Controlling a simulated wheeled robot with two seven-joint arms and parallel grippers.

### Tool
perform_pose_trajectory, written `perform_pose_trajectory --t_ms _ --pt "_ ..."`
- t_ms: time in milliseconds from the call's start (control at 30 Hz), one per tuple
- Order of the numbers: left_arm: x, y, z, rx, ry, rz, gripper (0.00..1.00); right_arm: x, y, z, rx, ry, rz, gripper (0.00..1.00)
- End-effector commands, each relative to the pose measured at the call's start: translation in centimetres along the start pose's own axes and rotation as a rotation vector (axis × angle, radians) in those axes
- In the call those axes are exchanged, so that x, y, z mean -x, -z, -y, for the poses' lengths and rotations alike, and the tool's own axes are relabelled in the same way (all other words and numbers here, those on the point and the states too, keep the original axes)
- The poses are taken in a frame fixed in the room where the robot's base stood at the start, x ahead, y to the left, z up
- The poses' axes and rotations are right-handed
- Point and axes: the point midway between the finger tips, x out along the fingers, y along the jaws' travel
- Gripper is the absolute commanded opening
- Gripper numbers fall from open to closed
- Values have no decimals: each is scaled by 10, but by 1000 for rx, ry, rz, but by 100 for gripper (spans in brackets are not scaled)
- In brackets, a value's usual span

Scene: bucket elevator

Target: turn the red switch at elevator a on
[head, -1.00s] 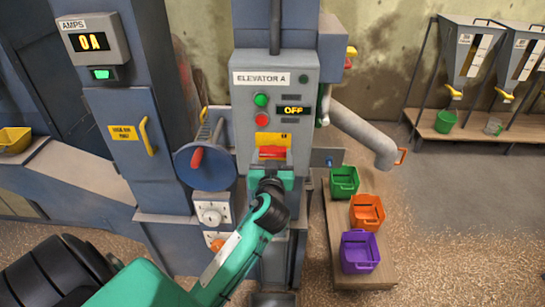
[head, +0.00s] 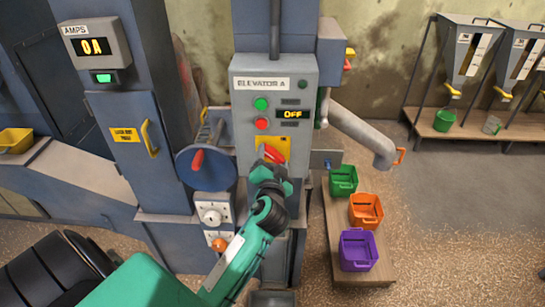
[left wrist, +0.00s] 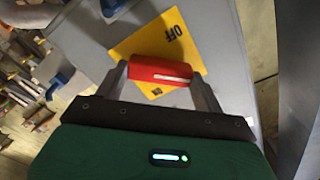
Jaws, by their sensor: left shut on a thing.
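The red switch (head: 274,154) is a red handle on a yellow plate (head: 285,147), low on the grey panel labelled ELEVATOR A (head: 275,110). In the head view the handle is tilted, its left end higher than its right. My left gripper (head: 270,168) is at the switch. In the left wrist view the red handle (left wrist: 166,71) sits between the fingers of my left gripper (left wrist: 165,85), which is shut on it. The yellow plate (left wrist: 150,45) reads OFF near one edge. The panel display (head: 293,114) reads OFF. My right gripper is out of view.
Green (head: 261,104) and red (head: 262,124) buttons sit above the switch. A blue wheel with a red handle (head: 197,160) is to the left. A grey spout (head: 365,135) and green, orange and purple bins (head: 357,250) are to the right.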

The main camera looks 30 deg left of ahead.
Motion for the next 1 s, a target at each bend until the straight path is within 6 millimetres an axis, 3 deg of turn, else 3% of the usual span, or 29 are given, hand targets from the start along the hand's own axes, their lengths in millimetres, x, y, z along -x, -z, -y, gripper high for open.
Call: perform_pose_trajectory --t_ms 600,1000 --pt "0 1 0 -570 -2 0 46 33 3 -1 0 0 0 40" --pt "0 0 -1 -798 -1 -1 46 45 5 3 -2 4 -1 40"
